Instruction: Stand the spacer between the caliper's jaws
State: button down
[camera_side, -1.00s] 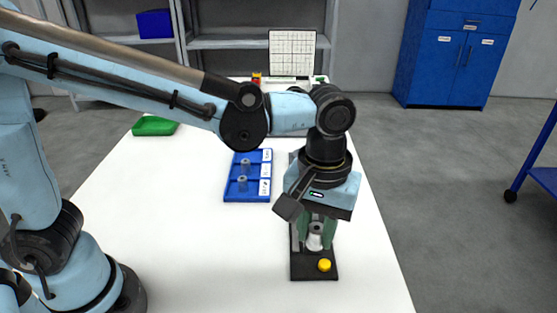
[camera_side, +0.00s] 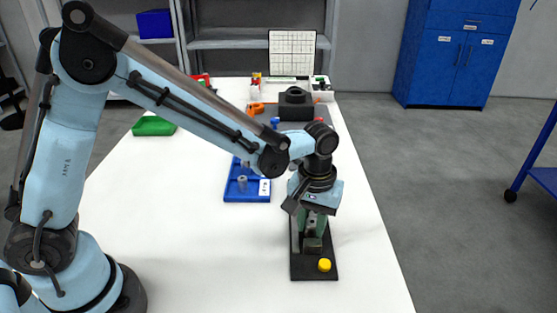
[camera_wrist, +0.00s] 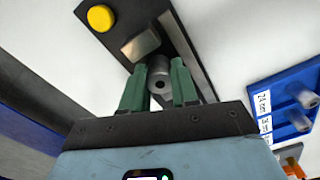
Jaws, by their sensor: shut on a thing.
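The caliper is a black base plate (camera_side: 300,271) with a yellow button (camera_side: 324,265), a grey block (camera_side: 312,245) and a long metal bar along one side. It also shows in the wrist view, with the yellow button (camera_wrist: 101,18) and the block (camera_wrist: 142,45). My gripper (camera_side: 312,224) is over the far part of the caliper. Its green fingers are shut on a grey spacer (camera_wrist: 160,82), a short cylinder with a hole. In the wrist view the spacer is beside the block, toward my gripper. Whether it touches the block or the base is unclear.
A blue tray (camera_side: 232,196) with white size labels holds grey spacers to the left of the caliper. A green tray (camera_side: 154,126) lies at the far left. A dark mat with a black device (camera_side: 296,104) is behind. White table is clear around the caliper.

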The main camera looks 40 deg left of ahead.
aim_at(312, 222)
jog(key=shift+f, duration=0.35)
jog(key=c, duration=0.9)
grip_release()
jog(key=shift+o, duration=0.2)
notch_tip(312, 222, up, 12)
jog(key=s+a+m+t, duration=0.4)
jog(key=s+a+t, duration=0.3)
jog(key=s+a, duration=0.3)
jog(key=shift+s+a+m, duration=0.15)
jog(key=shift+a+m, duration=0.15)
jog(key=shift+a, duration=1.6)
